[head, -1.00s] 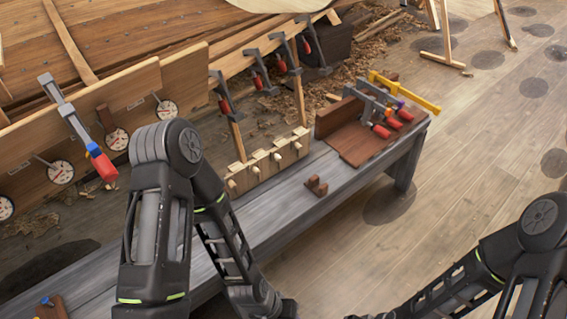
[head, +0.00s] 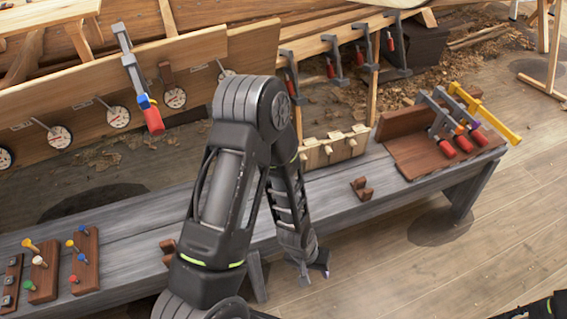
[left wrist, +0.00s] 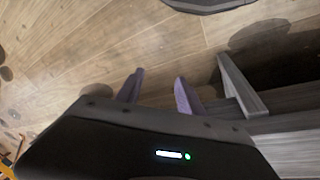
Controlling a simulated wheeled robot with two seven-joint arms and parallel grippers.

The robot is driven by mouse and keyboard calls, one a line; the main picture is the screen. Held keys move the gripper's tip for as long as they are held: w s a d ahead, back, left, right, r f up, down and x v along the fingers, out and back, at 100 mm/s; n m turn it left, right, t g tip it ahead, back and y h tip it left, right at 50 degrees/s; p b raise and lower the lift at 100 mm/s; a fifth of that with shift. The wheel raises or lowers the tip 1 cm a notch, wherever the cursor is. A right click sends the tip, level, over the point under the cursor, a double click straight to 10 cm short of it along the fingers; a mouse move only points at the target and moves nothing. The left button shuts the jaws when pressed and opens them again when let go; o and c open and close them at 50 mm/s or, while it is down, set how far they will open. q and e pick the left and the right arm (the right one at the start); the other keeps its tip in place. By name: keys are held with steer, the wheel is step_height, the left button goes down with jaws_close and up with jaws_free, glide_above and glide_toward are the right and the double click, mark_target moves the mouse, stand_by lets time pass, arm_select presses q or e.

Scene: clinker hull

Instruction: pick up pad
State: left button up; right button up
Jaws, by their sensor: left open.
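I cannot tell for sure which thing is the pad. Two small brown notched wooden pieces lie on the grey bench (head: 120,235): one (head: 361,188) right of my left arm, and one (head: 168,252) left of it, partly hidden by the arm. My left gripper (head: 313,270) hangs in front of the bench's near edge, over the floor, apart from both pieces. In the left wrist view its two purple fingers (left wrist: 158,90) are spread, with only floor planks behind the gap. My right gripper is out of view; only a bit of that arm shows at bottom right.
Peg boards (head: 85,258) stand at the bench's left end. A brown rack (head: 430,150) with red-handled clamps stands at its right end. The hull planking (head: 90,90) with clamps and dials runs behind. The floor (head: 400,270) in front is clear.

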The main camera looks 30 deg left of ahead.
arm_select(q)
steer(key=w+a+r+n+t+y+b, duration=0.25)
steer(key=w+a+r, duration=0.25)
steer(key=w+a, duration=0.65)
steer(key=w+a+r+n+y, duration=0.1)
steer(key=w+a+r+n, duration=0.1)
steer(key=a+r, duration=0.3)
steer(key=w+a+r+n+y+b, duration=0.1)
steer(key=w+a+r+n, duration=0.1)
steer(key=a+r, duration=0.4)
steer(key=a+n, duration=0.1)
steer(key=a, duration=0.1)
steer(key=shift+w+a+r+t, duration=0.15)
steer(key=shift+w+a+t, duration=0.15)
steer(key=shift+t, duration=0.05)
steer(key=b+x, duration=0.1)
steer(key=x, duration=0.1)
steer(key=shift+w+f, duration=0.1)
steer(key=shift+f, duration=0.2)
steer(key=shift+b+x, duration=0.7)
steer(key=shift+x, duration=1.95)
